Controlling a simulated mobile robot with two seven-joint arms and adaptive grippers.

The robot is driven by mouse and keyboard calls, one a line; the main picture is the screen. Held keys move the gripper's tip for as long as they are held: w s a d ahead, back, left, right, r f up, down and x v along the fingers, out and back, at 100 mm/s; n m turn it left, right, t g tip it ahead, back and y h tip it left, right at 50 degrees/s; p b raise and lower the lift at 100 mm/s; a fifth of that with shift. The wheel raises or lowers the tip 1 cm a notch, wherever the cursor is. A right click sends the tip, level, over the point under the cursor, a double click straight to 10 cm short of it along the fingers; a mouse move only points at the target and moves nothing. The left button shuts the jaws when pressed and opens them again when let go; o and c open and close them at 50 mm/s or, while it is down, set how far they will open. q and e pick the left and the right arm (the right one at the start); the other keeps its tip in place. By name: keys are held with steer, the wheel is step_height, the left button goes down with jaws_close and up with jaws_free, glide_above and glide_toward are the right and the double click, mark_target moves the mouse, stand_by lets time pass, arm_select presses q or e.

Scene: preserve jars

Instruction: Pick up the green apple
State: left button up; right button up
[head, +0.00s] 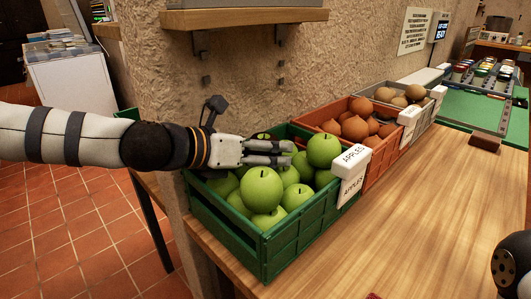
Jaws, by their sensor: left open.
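Several green apples (262,187) are heaped in a green crate (285,250) on the wooden counter. One apple (323,150) sits high at the right of the heap. My left gripper (288,153) reaches in from the left, over the back part of the crate. It is open, with its fingers just left of that high apple and above other apples. I cannot tell if the fingers touch any apple. The gripper hides part of the apples behind and below it.
A white label block (350,162) reading "APPLES" is on the crate's right side. An orange crate (383,153) of brown onion-like produce and a grey crate of brown round items stand behind. A wall shelf (245,18) hangs above.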

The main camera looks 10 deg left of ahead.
arm_select(q)
steer(key=shift+r, duration=0.15)
steer(key=shift+c, duration=0.3)
steer(key=c, duration=1)
